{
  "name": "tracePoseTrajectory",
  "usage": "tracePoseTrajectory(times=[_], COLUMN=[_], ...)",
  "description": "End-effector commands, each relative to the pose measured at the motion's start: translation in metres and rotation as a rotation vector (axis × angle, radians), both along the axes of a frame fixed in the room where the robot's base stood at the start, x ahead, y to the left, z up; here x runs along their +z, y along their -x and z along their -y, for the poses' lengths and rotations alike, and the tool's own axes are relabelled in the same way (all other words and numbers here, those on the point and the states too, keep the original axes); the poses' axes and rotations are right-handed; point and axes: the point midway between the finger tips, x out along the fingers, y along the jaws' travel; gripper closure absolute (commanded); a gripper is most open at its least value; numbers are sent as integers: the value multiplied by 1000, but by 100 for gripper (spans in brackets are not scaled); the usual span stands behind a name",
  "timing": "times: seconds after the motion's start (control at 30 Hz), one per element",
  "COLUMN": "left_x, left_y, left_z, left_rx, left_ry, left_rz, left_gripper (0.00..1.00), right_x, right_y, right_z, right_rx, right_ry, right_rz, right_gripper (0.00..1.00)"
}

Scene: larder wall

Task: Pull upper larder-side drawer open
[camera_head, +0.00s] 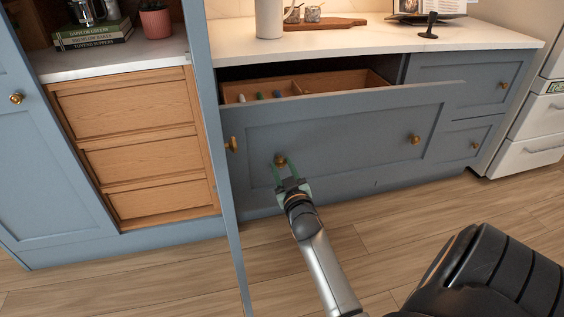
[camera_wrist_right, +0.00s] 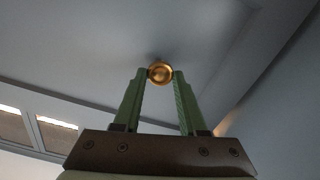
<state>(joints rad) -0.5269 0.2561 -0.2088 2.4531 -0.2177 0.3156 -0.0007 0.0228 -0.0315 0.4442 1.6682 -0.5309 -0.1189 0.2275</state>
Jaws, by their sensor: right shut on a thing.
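The upper drawer (camera_head: 345,138) is a wide blue-grey front with two brass knobs, below the white counter. It stands part way open, and its wooden inside (camera_head: 330,84) shows above the front. My right gripper (camera_head: 284,165) is shut on the drawer's left brass knob (camera_head: 280,160). In the right wrist view, the green fingers of my right gripper (camera_wrist_right: 160,76) stand on both sides of the round knob (camera_wrist_right: 160,72). The right knob (camera_head: 415,139) of the drawer is free. My left gripper is not in view.
A blue door (camera_head: 222,150) stands open edge-on, just left of the drawer. Beyond it are wooden inner drawers (camera_head: 125,108). Smaller drawers (camera_head: 468,82) and a white appliance (camera_head: 535,125) are at right. The wooden floor (camera_head: 390,235) in front is bare.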

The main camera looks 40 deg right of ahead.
Motion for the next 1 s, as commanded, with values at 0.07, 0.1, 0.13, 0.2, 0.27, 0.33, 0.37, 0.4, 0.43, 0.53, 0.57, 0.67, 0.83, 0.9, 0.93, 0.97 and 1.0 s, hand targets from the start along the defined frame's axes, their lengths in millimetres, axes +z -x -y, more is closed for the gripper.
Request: tracePoseTrajectory(times=[0.07,0.1,0.13,0.2,0.27,0.33,0.37,0.4,0.43,0.53,0.57,0.67,0.83,0.9,0.93,0.97,1.0], left_x=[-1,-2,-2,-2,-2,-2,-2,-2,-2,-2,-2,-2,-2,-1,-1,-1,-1], left_y=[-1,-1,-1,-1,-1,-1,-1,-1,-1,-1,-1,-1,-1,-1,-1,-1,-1], left_z=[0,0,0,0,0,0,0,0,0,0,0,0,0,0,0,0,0], left_rx=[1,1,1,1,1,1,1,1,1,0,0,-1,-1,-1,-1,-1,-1], left_ry=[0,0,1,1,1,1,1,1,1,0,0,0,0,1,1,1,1], left_rz=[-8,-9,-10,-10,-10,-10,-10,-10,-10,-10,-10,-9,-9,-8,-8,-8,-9], left_gripper=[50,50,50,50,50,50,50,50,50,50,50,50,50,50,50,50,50], right_x=[0,0,0,0,0,0,0,0,0,0,0,0,0,0,0,0,0], right_y=[1,1,1,1,1,1,1,1,1,1,1,1,1,0,0,0,0], right_z=[0,-1,-1,-1,-1,-1,-1,0,0,0,0,0,0,0,0,0,0], right_rx=[0,0,0,0,0,0,0,0,0,0,0,0,0,0,0,0,0], right_ry=[0,0,0,0,0,0,0,0,0,0,0,0,0,0,0,0,0], right_rz=[-1,-1,0,0,0,0,0,0,0,0,0,0,0,1,1,1,1], right_gripper=[100,100,100,100,100,100,100,57,54,42,39,29,29,29,29,29,29])
